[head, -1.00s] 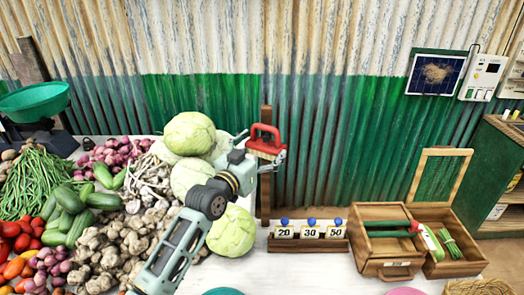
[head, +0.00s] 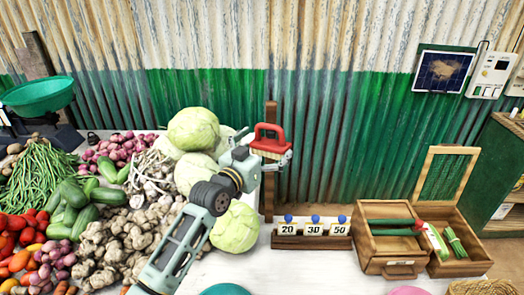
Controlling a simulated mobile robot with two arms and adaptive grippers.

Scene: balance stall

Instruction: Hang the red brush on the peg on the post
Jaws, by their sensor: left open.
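The red brush (head: 270,135), with a looped red handle and pale bristles, is upright in front of the wooden post (head: 270,195), near its upper part. The peg is hidden behind the brush, so I cannot tell for certain that the handle is on it. My left gripper (head: 265,152) is open at the brush, one finger on its left and the other at its lower right. Whether a finger still touches the brush is unclear. My right gripper is not in view.
Cabbages (head: 193,130) and piled vegetables crowd the table left of the post. A number-card rack (head: 312,243) and an open wooden box (head: 392,268) stand to the right. A corrugated wall (head: 350,150) is close behind.

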